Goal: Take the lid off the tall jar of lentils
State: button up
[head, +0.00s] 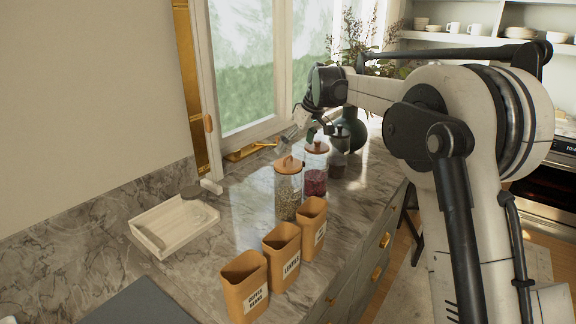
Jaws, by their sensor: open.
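The tall glass jar (288,197) with greenish-brown contents stands upright on the marble counter. Its round wooden lid (289,166) with a small knob sits on top. My gripper (299,141) is open and empty above and slightly behind this lid, apart from it in the picture. The exact gap is hard to judge from this one view. A shorter-looking jar (315,183) of dark red contents, also with a wooden lid (317,148), stands just behind and to the right, close under my gripper.
Three tan containers, labelled coffee beans (244,286), lentils (282,258) and one unreadable (312,228), stand in front. A pale tray (172,226) lies left, with bare counter between.

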aim_at(288, 164)
jog(key=shift+p+x, duration=0.65)
jog(key=shift+x, duration=3.15)
jog(key=shift+d, duration=0.25)
jog(key=shift+c, duration=0.3)
jog(key=c, duration=1.2)
jog(key=shift+c, duration=0.2)
